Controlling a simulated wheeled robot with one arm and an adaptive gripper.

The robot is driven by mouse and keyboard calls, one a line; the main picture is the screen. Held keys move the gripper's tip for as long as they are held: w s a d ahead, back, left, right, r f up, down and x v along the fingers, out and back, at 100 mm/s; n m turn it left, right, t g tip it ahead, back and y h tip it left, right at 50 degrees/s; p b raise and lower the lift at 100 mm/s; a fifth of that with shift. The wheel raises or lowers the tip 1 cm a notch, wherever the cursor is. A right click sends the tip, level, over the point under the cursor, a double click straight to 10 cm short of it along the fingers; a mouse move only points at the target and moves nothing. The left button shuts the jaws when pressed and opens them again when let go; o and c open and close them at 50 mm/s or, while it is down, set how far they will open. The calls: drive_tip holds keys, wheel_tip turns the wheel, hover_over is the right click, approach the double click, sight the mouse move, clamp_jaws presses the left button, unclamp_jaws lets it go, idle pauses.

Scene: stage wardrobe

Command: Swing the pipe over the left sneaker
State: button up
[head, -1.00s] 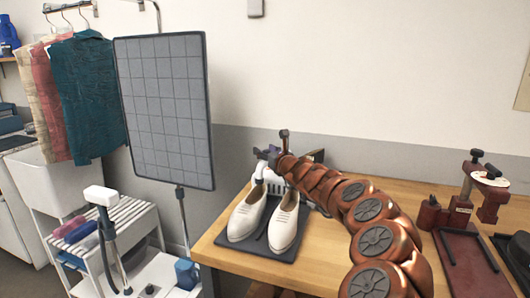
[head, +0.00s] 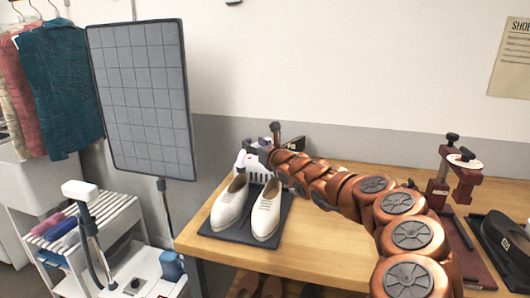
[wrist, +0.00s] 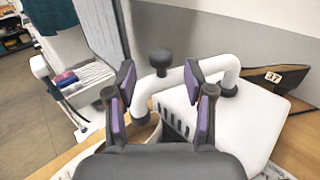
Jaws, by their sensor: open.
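The left sneaker (head: 231,203) and right sneaker (head: 265,210), both off-white, sit side by side on a dark mat (head: 243,236). Behind them stands a white vented unit (head: 262,172), also in the wrist view (wrist: 232,122). Its white pipe (head: 240,160) reaches left, near the left sneaker's heel end. In the wrist view the bent pipe (wrist: 178,79) crosses between or just beyond my fingers, with a black knob (wrist: 160,57) on it. My gripper (wrist: 160,80) is open, purple pads on both sides, not closed on the pipe. Part of a shoe shows beneath the pipe.
A grey gridded panel (head: 140,98) stands left of the wooden table (head: 318,238). A white shelf cart (head: 90,225) is at the lower left. A red clamp stand (head: 455,180) and dark tray are on the table's right. The table front is clear.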

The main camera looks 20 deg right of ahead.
drive_tip(key=s+d, duration=0.1)
drive_tip(key=s, duration=0.5)
drive_tip(key=shift+s, duration=0.15)
drive_tip(key=shift+d, duration=0.1)
idle(0.6)
